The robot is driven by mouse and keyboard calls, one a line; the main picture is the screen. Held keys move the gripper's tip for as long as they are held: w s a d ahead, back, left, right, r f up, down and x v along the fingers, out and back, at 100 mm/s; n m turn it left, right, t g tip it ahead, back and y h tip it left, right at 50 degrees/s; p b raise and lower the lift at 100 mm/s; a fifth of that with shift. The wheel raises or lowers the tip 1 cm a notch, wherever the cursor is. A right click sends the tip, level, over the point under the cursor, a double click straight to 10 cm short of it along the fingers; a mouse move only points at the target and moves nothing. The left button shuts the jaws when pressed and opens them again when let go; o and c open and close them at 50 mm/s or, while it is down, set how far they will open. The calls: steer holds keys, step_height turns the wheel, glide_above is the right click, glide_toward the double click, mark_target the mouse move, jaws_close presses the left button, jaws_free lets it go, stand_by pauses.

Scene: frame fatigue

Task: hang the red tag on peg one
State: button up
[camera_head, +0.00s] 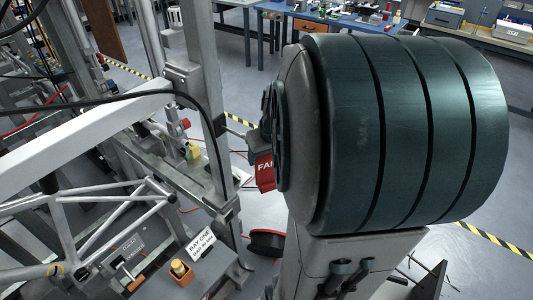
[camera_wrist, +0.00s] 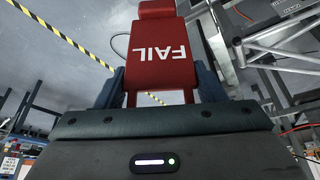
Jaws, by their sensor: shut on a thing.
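The red tag (camera_wrist: 158,50) with white letters "FAIL" is between the two dark fingers of my gripper (camera_wrist: 162,88) in the wrist view. My gripper is shut on it. In the head view the red tag (camera_head: 265,172) hangs just left of my large dark green arm link, which hides most of my gripper. A grey upright post (camera_head: 212,120) stands to the left of the tag. A short rod (camera_head: 236,132) shows between post and gripper; I cannot tell whether it is peg one. The tag appears apart from the post.
A white tubular frame (camera_head: 95,215) and a machine stand at the left. A black reel (camera_head: 267,243) lies on the floor. Workbenches (camera_head: 330,22) line the back.

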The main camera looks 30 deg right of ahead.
mark_target(241, 137)
steer(key=w+a, duration=0.2)
steer(key=w, duration=0.4)
steer(key=shift+f, duration=0.3)
steer(key=shift+w+a, duration=0.15)
steer(key=shift+a, duration=0.05)
stand_by(0.6)
steer(key=shift+w+a, duration=0.1)
steer(key=shift+w, duration=0.4)
steer(key=shift+w+a+f, duration=0.1)
steer(key=shift+w+a, duration=0.1)
steer(key=shift+w, duration=0.2)
